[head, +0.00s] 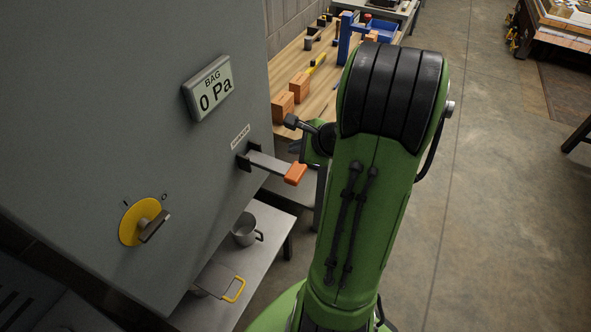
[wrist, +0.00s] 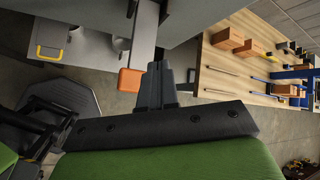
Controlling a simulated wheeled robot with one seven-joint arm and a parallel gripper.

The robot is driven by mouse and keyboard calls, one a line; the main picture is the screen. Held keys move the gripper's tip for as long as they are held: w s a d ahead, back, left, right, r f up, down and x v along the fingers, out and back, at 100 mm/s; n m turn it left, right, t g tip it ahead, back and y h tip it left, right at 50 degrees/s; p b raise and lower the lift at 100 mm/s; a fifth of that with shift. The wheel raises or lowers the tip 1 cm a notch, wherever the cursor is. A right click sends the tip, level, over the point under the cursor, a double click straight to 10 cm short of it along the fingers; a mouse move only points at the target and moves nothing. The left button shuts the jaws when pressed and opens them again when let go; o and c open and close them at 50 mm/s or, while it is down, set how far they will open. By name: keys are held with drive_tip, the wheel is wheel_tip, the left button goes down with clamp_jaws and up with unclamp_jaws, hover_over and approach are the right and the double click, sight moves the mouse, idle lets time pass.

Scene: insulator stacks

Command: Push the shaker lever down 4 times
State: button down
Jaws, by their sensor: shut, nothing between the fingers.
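The shaker lever (head: 268,162) is a flat grey bar with an orange end grip (head: 295,174). It sticks out of a dark slot in the grey cabinet, below a small label, and slopes slightly down toward its grip. In the wrist view the lever (wrist: 143,38) runs down from the top to its orange grip (wrist: 131,80). My gripper (wrist: 160,66) is shut and empty, close to the right of the grip in that view. Whether it touches the lever cannot be told. In the head view my green arm hides most of the gripper, above and near the grip.
The grey cabinet (head: 120,90) carries a display (head: 208,88) reading "BAG 0 Pa" and a yellow rotary switch (head: 140,222). A low shelf below holds a metal cup (head: 244,230) and a yellow-handled item (head: 235,290). A wooden bench (head: 322,92) with blocks and tools stands behind.

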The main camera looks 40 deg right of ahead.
wheel_tip(320, 180, up, 4)
drive_tip(key=p, duration=0.2)
drive_tip(key=shift+p, duration=0.35)
drive_tip(key=shift+f, duration=0.15)
drive_tip(key=b, duration=0.8)
hover_over(298, 173)
wheel_tip(298, 173, down, 8)
drive_tip(key=shift+a+f, duration=0.1)
drive_tip(key=shift+f+b, duration=0.3)
drive_tip(key=shift+f, duration=0.05)
idle(0.9)
drive_tip(key=shift+f, duration=0.35)
